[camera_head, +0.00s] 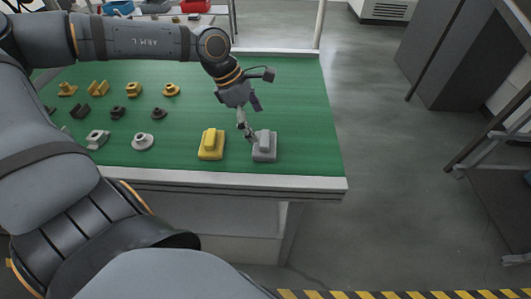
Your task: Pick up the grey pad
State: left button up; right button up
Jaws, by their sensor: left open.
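The grey pad (264,147) is a light grey block with a raised top. It sits on the green table near its front right corner. My left gripper (248,119) is open just above the pad and slightly behind it, pointing down, with one finger near the pad's upper left edge. I cannot tell whether that finger touches it. Nothing shows between the fingers. My right gripper is not in view.
A yellow pad (211,145) sits close to the left of the grey one. Several yellow, dark and grey parts stand in rows further left, including a round grey part (143,142). The green table (310,115) is clear to the right.

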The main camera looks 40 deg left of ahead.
aim_at(263, 137)
pick_arm(q)
jog(key=b+x, duration=0.2)
jog(key=b, duration=0.2)
jog(key=shift+s, duration=0.1)
jog(key=shift+r, duration=0.25)
jog(key=shift+d+f+b, duration=0.1)
jog(key=shift+f+b, duration=0.2)
jog(key=shift+b, duration=0.05)
jog(key=x, duration=0.4)
jog(key=shift+s, duration=0.1)
jog(key=shift+d+f, duration=0.15)
jog(key=shift+f, duration=0.2)
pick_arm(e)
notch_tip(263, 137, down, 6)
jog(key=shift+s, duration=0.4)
pick_arm(q)
jog(key=shift+c, duration=0.4)
jog(key=c, duration=0.8)
jog(key=shift+r, duration=0.1)
jog(key=shift+c, duration=0.2)
